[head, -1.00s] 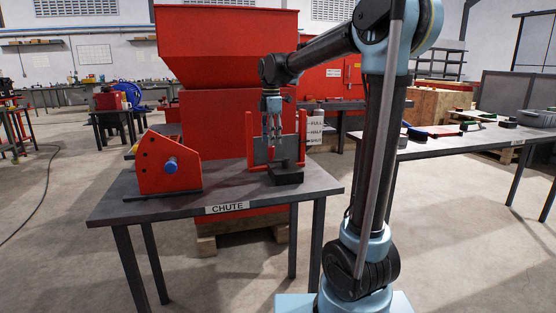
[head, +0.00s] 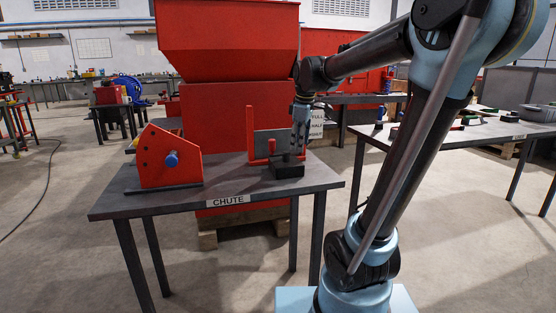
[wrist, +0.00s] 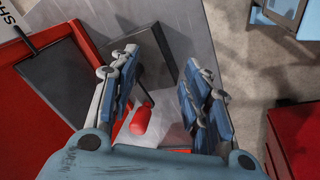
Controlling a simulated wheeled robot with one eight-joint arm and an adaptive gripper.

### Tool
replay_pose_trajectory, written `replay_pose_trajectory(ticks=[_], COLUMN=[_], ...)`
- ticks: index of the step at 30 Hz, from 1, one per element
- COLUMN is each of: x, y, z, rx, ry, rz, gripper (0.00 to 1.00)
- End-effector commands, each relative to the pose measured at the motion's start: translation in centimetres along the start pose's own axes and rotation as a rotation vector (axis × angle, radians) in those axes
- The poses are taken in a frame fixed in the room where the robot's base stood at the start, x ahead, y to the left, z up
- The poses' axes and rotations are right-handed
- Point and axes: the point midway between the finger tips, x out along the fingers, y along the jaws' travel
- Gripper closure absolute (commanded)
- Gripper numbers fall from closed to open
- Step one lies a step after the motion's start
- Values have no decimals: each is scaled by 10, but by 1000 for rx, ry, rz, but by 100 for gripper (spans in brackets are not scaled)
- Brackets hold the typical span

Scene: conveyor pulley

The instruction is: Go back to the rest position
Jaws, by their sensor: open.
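My gripper (head: 297,143) hangs pointing down above the right part of the table marked CHUTE (head: 250,187). Its fingers are spread and empty in the wrist view (wrist: 165,90). A black block (head: 287,170) sits on the table just below it. A small red handle (head: 272,147) stands near the block; in the wrist view the red handle (wrist: 141,121) shows between the fingers, below them and apart. A grey plate with a red upright post (head: 249,130) stands behind, and my gripper partly covers that area.
A red bracket with a blue knob (head: 165,160) stands on the table's left. A large red hopper (head: 228,45) rises behind the table. A second table (head: 460,138) with small parts is at right. The floor in front is clear.

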Motion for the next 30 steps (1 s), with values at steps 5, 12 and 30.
replay_pose_trajectory(ticks=[5,12,30], x=[10,28,58], y=[-16,-39,-70], z=[44,94,148], rx=[300,694,1177], ry=[48,139,299], rz=[83,183,284], gripper=[56,56,56])
